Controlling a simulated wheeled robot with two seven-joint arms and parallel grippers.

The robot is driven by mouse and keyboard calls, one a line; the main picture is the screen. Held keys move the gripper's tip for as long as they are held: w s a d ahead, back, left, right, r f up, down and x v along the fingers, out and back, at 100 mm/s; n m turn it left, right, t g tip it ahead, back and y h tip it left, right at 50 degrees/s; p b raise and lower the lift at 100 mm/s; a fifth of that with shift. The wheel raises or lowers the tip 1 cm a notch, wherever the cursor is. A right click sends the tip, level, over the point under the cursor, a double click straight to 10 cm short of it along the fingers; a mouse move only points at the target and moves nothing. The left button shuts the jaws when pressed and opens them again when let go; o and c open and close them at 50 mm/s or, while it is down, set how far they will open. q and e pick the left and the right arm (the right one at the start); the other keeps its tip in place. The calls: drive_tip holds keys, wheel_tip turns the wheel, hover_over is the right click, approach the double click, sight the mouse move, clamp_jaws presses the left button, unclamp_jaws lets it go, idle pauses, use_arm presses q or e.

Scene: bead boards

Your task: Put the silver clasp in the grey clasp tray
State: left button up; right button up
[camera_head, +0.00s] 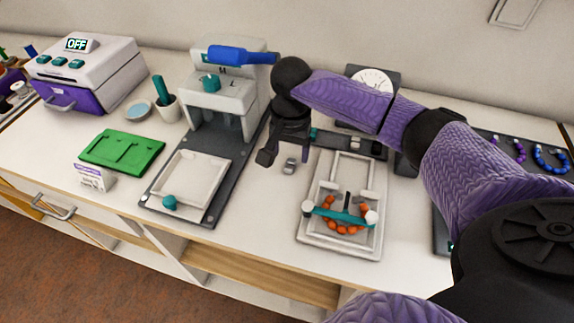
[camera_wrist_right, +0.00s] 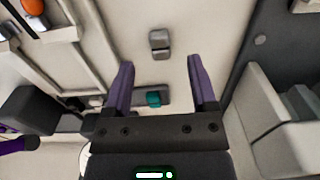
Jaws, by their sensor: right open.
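The silver clasp (camera_head: 289,166) lies on the white tabletop between the press and the bead board. It also shows in the right wrist view (camera_wrist_right: 160,43), just beyond the fingertips and roughly centred between them. My right gripper (camera_head: 286,157) is open and empty above the table, close to the clasp; its fingers (camera_wrist_right: 160,62) are spread apart in the wrist view. A dark grey tray-like strip with a teal piece (camera_head: 325,138) lies behind the bead board, partly hidden by my arm; I cannot tell surely whether it is the grey clasp tray. My left gripper is not in view.
A grey press (camera_head: 222,98) with a blue handle stands left of my gripper. The bead board (camera_head: 313,240) with orange beads and a teal bar is at the front right. A green board (camera_head: 122,151) lies at the left. A dial scale (camera_head: 373,83) stands behind my arm.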

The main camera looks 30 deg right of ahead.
sight(290, 165)
wheel_tip(290, 165, down, 4)
drive_tip(key=shift+s+b, duration=0.1)
drive_tip(key=shift+b, duration=0.75)
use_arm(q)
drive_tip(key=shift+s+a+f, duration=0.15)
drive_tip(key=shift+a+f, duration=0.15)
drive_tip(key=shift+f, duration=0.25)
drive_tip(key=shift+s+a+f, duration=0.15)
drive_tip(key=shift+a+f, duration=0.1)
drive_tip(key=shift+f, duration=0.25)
use_arm(e)
drive_tip(key=shift+r, duration=0.15)
clamp_jaws()
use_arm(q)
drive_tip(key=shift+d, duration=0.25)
